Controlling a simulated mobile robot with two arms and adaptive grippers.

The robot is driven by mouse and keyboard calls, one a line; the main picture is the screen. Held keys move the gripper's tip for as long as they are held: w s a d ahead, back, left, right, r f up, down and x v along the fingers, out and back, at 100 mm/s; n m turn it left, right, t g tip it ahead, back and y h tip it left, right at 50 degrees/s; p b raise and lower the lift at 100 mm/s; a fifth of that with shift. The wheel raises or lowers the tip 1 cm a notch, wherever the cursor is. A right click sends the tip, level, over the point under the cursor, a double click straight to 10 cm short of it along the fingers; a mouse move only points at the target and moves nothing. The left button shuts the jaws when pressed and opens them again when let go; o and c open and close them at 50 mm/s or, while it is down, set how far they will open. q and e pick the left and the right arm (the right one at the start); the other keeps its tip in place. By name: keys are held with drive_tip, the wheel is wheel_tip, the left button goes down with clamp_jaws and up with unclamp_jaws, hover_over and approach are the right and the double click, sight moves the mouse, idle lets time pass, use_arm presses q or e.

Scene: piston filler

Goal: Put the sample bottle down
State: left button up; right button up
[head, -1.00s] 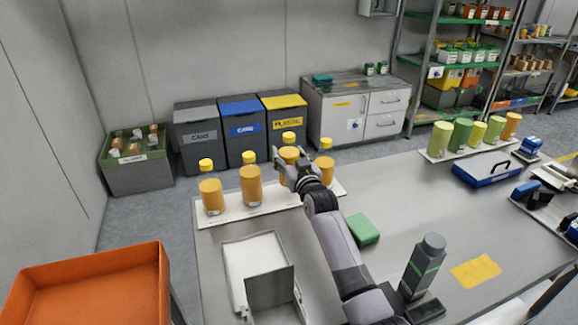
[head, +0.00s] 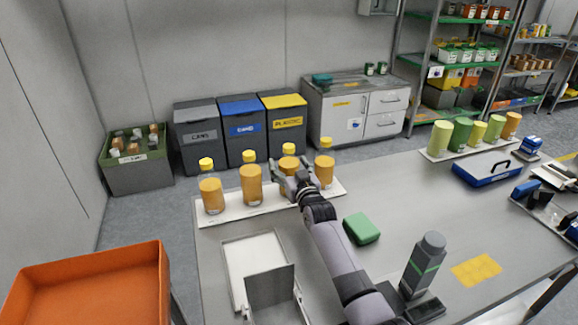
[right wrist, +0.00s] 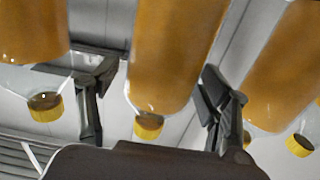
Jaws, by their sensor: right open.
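The sample bottle (head: 287,164), with orange liquid and a yellow cap, is third from the left in a row of similar bottles. It appears upright on the white tray (head: 262,207), but my gripper hides its lower part. My right gripper (head: 289,180) is at this bottle, its fingers open on either side. In the right wrist view the bottle (right wrist: 176,55) is between the fingers of the gripper (right wrist: 155,98), with a gap on each side; the picture is upside down, cap low. My left gripper is not in view.
Neighbouring bottles (head: 250,186) and (head: 324,172) stand close on either side. A green block (head: 362,228), a dark grey cylinder device (head: 424,262) and a white tray with a grey panel (head: 250,258) are on the table. An orange bin (head: 90,290) is at the left front.

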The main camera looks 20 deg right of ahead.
drive_tip(key=shift+s+r, duration=0.1)
drive_tip(key=s, duration=1.1)
drive_tip(key=shift+s+d, duration=0.2)
drive_tip(key=shift+s, duration=0.2)
drive_tip(key=shift+r, duration=0.15)
